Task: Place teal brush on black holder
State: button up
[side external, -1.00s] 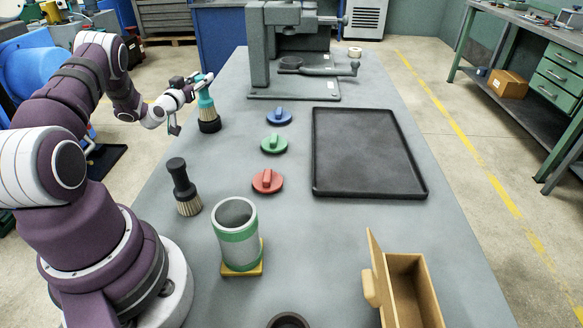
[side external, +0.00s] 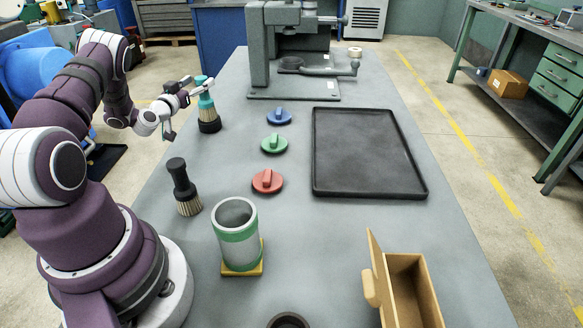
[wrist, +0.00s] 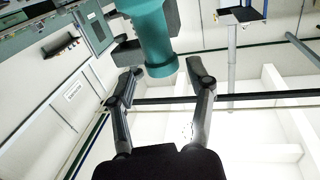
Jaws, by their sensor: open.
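The teal brush (side external: 206,103) stands upright, bristles down, at the left edge of the table in the side view. Its bristle end sits in the round black holder (side external: 209,127). My gripper (side external: 203,84) is beside the upper part of the brush, coming from the left. In the wrist view the open fingers (wrist: 165,76) are apart, and the teal handle (wrist: 155,40) shows beyond and between their tips. No grip on the handle is visible. The holder is not visible in the wrist view.
A black brush (side external: 182,185) stands nearer. Blue (side external: 279,116), green (side external: 274,143) and red (side external: 267,181) knobbed discs lie right of the brushes. A black tray (side external: 418,190), green-banded cup (side external: 237,238), wooden box (side external: 418,275) and grey machine (side external: 275,60) occupy the table.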

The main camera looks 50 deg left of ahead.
notch_tip(320, 180, up, 7)
jog(key=w+d+r+m+h, duration=0.2)
jog(key=w+d+h, duration=0.1)
jog(key=d, duration=0.3)
jog(key=w+d+r+m+h, duration=0.2)
jog(key=w+d+h, duration=0.15)
jog(key=d, duration=0.25)
jog(key=s+d+r+m+g+h, duration=0.1)
jog(key=s+d+m+g+h, duration=0.25)
jog(key=d, duration=0.85)
jog(key=s+d+f+g, duration=0.1)
jog(key=s+d+g, duration=0.2)
jog(key=s, duration=0.5)
jog(key=s+d+f+g, duration=0.1)
jog(key=s+d+g, duration=0.2)
jog(key=s+d, duration=0.2)
jog(key=s+n, duration=0.1)
jog(key=s, duration=0.2)
jog(key=shift+f, duration=0.3)
jog(key=shift+s, duration=0.1)
